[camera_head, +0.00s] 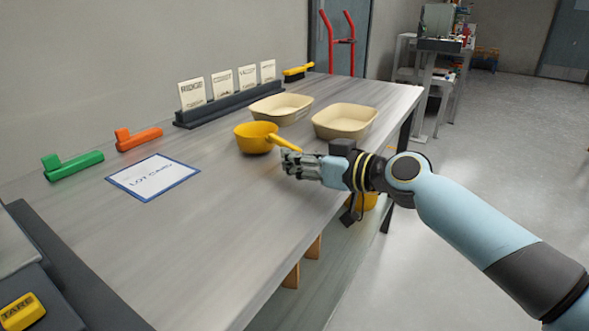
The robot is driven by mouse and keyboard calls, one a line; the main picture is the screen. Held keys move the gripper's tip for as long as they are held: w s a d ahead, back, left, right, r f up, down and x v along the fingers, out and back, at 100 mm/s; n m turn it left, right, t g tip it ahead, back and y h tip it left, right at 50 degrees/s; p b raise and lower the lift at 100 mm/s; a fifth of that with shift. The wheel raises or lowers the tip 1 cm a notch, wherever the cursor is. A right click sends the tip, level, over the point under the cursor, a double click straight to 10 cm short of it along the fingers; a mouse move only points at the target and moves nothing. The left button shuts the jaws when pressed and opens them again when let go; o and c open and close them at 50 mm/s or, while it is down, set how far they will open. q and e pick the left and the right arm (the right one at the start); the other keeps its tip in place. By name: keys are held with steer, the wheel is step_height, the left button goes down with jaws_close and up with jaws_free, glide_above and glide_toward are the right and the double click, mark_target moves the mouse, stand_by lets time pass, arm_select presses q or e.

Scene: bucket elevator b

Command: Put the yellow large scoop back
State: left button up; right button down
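The yellow large scoop (256,138) is at the middle of the table, its round bowl to the left and its handle (285,143) pointing right toward me. My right gripper (287,163) reaches in from the right, with its fingers at or just below the handle's end. I cannot tell whether the fingers touch the handle or how far apart they are. I also cannot tell whether the bowl rests fully on the table. My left gripper is out of view.
Two beige trays (345,134) stand behind the scoop. A dark rack of cards (228,106) is at the wall. Orange (138,138) and green (72,165) handled items and a blue-edged card (152,184) lie left. The near middle tabletop is clear.

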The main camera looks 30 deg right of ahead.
steer(key=shift+f, duration=0.55)
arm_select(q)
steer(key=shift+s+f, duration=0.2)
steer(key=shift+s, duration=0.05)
arm_select(e)
steer(key=c, duration=2)
jaws_free()
steer(key=o, duration=0.5)
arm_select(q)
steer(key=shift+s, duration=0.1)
arm_select(e)
steer(key=shift+s+d, duration=0.1)
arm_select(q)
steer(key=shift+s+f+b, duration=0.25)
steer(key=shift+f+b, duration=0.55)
arm_select(e)
steer(key=shift+v, duration=5.9)
steer(key=shift+o, duration=0.3)
steer(key=shift+r, duration=0.1)
